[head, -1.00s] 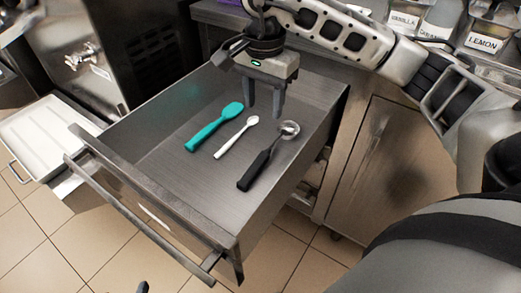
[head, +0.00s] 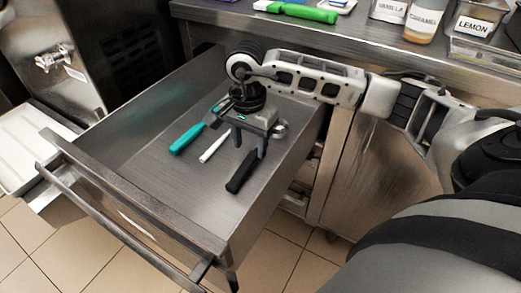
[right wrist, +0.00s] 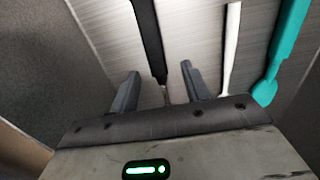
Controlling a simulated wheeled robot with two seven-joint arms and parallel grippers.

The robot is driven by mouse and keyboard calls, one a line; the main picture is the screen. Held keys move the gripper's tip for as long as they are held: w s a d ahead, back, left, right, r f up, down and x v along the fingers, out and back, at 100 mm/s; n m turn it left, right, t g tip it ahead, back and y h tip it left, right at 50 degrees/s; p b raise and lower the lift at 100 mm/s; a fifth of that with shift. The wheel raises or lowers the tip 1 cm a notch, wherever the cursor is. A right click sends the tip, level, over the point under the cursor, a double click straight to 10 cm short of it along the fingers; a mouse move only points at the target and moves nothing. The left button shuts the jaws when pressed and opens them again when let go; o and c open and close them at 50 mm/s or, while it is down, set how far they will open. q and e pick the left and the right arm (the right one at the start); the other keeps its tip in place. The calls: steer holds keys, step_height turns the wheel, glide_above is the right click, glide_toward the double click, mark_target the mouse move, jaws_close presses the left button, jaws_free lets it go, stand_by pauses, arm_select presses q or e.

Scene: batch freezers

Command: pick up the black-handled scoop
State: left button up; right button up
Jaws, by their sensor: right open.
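The black-handled scoop (head: 240,174) lies in the open drawer, rightmost of three utensils, its metal bowl (head: 280,129) partly hidden behind my right gripper. My right gripper (head: 249,150) is open and empty, pointing down above the scoop. In the right wrist view, the black handle (right wrist: 147,35) runs between the two fingers of the gripper (right wrist: 159,86), and the thin metal neck shows between the fingertips. I cannot tell whether the fingers reach down to its level. My left gripper is not in view.
A white spoon (head: 215,146) and a teal spatula (head: 187,138) lie left of the scoop in the drawer (head: 160,185). The drawer walls stand close around. A counter (head: 350,40) above holds a green-handled tool (head: 305,13) and labelled containers (head: 471,27).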

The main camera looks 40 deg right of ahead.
mark_target(252, 155)
steer(key=f, duration=0.4)
steer(key=shift+s+d+f+b, duration=0.1)
steer(key=shift+d+f+b, duration=0.2)
steer(key=shift+b, duration=0.1)
jaws_close()
steer(key=shift+r, duration=0.15)
